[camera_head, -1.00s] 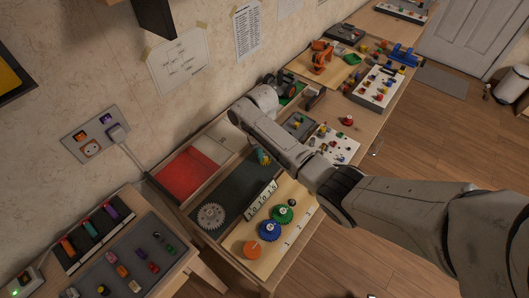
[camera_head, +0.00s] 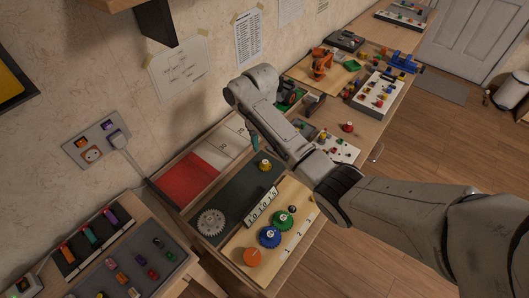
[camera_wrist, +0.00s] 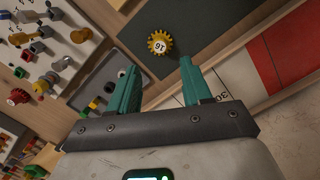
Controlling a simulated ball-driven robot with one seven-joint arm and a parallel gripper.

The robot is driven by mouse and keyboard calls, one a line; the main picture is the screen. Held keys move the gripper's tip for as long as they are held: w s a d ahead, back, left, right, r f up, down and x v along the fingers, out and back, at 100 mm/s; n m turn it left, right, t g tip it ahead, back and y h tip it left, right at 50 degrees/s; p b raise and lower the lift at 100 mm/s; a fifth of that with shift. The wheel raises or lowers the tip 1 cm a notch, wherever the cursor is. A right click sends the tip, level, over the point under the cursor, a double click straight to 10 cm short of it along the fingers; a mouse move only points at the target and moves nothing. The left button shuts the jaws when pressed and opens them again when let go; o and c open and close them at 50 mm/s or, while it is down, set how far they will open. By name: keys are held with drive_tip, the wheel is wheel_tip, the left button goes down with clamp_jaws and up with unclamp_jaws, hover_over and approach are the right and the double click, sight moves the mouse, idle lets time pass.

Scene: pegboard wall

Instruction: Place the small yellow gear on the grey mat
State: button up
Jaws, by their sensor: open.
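The small yellow gear (camera_head: 265,165) lies on the dark grey mat (camera_head: 236,187), near the mat's far end. In the wrist view the gear (camera_wrist: 160,43), marked 16, lies flat on the mat (camera_wrist: 215,18) close to its edge. My gripper (camera_wrist: 160,68) is open with teal fingers, and nothing is between them. It is above and apart from the gear, which shows just beyond the fingertips. In the head view one teal finger of the gripper (camera_head: 255,142) shows just above the gear.
A large grey gear (camera_head: 211,222) lies on the mat's near end. A wooden board with green (camera_head: 282,219), blue (camera_head: 269,236) and orange (camera_head: 252,257) gears is beside the mat. A red and white panel (camera_head: 187,178) lies on the wall side. A pegged board (camera_wrist: 55,45) shows in the wrist view.

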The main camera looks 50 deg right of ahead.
wheel_tip(320, 180, up, 4)
drive_tip(key=p, duration=0.2)
drive_tip(key=s+a+f+n, duration=0.1)
drive_tip(key=s+a+f, duration=0.1)
drive_tip(key=a, duration=0.3)
drive_tip(key=s+a+f+n+t, duration=0.1)
drive_tip(key=s+a+f, duration=0.1)
drive_tip(key=s+a, duration=0.2)
drive_tip(key=s+a+f+y, duration=0.1)
drive_tip(key=s+a+f, duration=0.2)
drive_tip(key=a, duration=0.4)
drive_tip(key=shift+s+f+n+t, duration=0.1)
drive_tip(key=shift+s+n+t, duration=0.25)
drive_tip(key=shift+n+t, duration=0.05)
drive_tip(key=shift+n, duration=0.6)
drive_tip(key=s, duration=0.3)
drive_tip(key=s+a, duration=0.1)
drive_tip(key=s, duration=0.2)
drive_tip(key=s+f, duration=0.1)
drive_tip(key=s, duration=0.2)
drive_tip(key=shift+s+a, duration=0.1)
drive_tip(key=shift+a, duration=0.3)
drive_tip(key=s+d+r+n+h, duration=0.1)
drive_tip(key=s+d+r, duration=0.1)
drive_tip(key=s, duration=0.6)
drive_tip(key=shift+s+d+h, duration=0.15)
drive_tip(key=shift+s+h, duration=0.25)
